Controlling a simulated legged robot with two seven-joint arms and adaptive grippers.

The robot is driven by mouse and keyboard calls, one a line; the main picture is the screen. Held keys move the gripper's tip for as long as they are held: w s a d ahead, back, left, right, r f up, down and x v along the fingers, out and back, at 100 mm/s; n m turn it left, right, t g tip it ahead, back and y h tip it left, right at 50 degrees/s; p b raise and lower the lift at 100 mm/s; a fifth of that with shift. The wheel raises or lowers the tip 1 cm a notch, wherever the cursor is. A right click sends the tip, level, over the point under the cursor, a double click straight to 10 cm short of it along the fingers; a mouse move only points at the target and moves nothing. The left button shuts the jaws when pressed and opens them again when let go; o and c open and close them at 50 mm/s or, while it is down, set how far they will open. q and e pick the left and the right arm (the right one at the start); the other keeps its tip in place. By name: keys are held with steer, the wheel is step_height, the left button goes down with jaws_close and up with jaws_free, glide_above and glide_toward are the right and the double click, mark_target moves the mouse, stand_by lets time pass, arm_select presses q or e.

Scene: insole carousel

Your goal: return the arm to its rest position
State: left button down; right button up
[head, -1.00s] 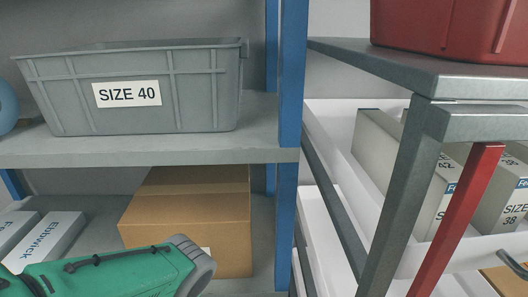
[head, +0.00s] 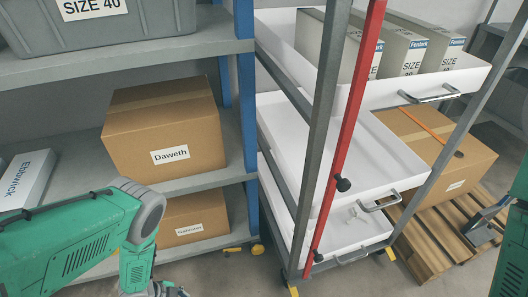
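My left arm (head: 75,235) comes in from the left, bends at a grey joint and points down in front of the lower shelves. Below its green forearm (head: 136,268), grey parts (head: 165,290) are cut off by the bottom edge. I cannot make out fingers there, or whether anything is held.
A blue-posted shelf holds a grey bin (head: 130,25), a "Daweth" carton (head: 165,140) and a lower carton (head: 192,222). The rack beside it has white trays (head: 350,160) and a red bar (head: 345,130). A carton (head: 430,150) stands on a pallet (head: 425,245).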

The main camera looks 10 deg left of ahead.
arm_select(q)
steer(key=d+r+n+y+p, duration=0.35)
steer(key=r+n+p, duration=0.45)
steer(key=r, duration=1.4)
arm_select(e)
step_height(320, 180, up, 11)
steer(key=p, duration=0.3)
arm_select(q)
steer(key=s+d+r+n+g, duration=0.1)
steer(key=s+r, duration=0.3)
steer(key=r, duration=0.4)
steer(key=s+d+r+n+g, duration=0.1)
steer(key=s+r+n, duration=0.3)
steer(key=r, duration=0.4)
steer(key=shift+s+r+g+y, duration=0.3)
steer(key=shift+s+g+y, duration=0.15)
steer(key=shift+s, duration=0.3)
arm_select(e)
steer(key=shift+w+r, duration=0.1)
steer(key=shift+c, duration=0.4)
steer(key=shift+c, duration=0.3)
